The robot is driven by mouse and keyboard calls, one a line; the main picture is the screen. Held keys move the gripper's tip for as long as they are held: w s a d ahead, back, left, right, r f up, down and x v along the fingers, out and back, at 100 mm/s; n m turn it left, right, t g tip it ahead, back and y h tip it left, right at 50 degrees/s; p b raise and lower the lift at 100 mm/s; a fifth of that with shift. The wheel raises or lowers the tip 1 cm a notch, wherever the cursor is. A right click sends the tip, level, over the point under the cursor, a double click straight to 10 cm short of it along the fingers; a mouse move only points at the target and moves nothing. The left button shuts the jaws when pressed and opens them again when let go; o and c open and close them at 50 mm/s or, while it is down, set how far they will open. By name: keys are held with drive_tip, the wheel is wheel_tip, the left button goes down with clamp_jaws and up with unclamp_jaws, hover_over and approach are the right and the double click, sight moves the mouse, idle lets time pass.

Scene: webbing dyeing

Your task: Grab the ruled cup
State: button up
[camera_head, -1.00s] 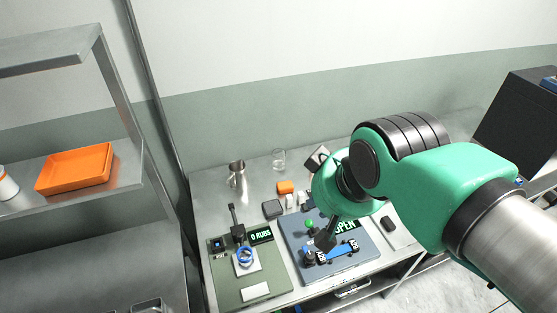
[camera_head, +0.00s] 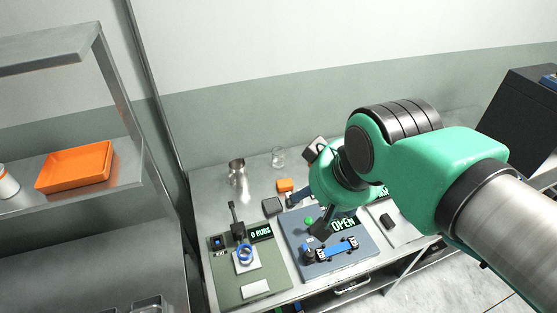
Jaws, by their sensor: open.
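A clear glass cup (camera_head: 278,157) stands upright near the back of the steel bench, close to the wall. It appears to be the ruled cup, but any marks are too small to read. A shiny metal cup (camera_head: 236,170) stands to its left. My gripper (camera_head: 305,214) is at the end of the green arm, to the right of and nearer than the glass cup, above the blue-grey board. Its dark fingers are spread and apart from the cup. My wrist hides part of the bench.
An orange block (camera_head: 285,185) and a dark grey block (camera_head: 272,206) lie in front of the glass cup. A green board (camera_head: 220,284) reads "0 RUBS"; a blue-grey board (camera_head: 296,240) reads "OPEN". An orange tray (camera_head: 75,167) sits on the left shelf.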

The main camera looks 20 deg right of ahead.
drive_tip(key=w+d+r+m+g+p, duration=0.1)
drive_tip(key=w+r+p, duration=0.15)
drive_tip(key=w, duration=0.65)
drive_tip(key=w+d+r+m+g+p, duration=0.1)
drive_tip(key=w+r+p, duration=0.15)
drive_tip(key=w, duration=0.55)
drive_tip(key=w+d+f+m+g+p, duration=0.1)
drive_tip(key=w+d+f+m+p, duration=0.15)
drive_tip(key=w, duration=1.35)
drive_tip(key=w+d+f+m+g+p, duration=0.1)
drive_tip(key=w+d+f+p, duration=0.2)
drive_tip(key=w+f, duration=0.7)
drive_tip(key=w+d+f+m+g+p, duration=0.1)
drive_tip(key=w+d+f+p, duration=0.2)
drive_tip(key=w+f, duration=0.8)
wheel_tip(320, 180, down, 6)
drive_tip(key=shift+w+d+r+g+p, duration=0.25)
drive_tip(key=shift+d+g+p, duration=0.1)
drive_tip(key=shift+p, duration=0.25)
drive_tip(key=shift+m, duration=0.25)
hover_over(278, 158)
drive_tip(key=w+d, duration=0.1)
drive_tip(key=w, duration=0.2)
wheel_tip(278, 158, down, 9)
drive_tip(key=shift+d+r+p, duration=0.2)
drive_tip(key=shift+p, duration=0.2)
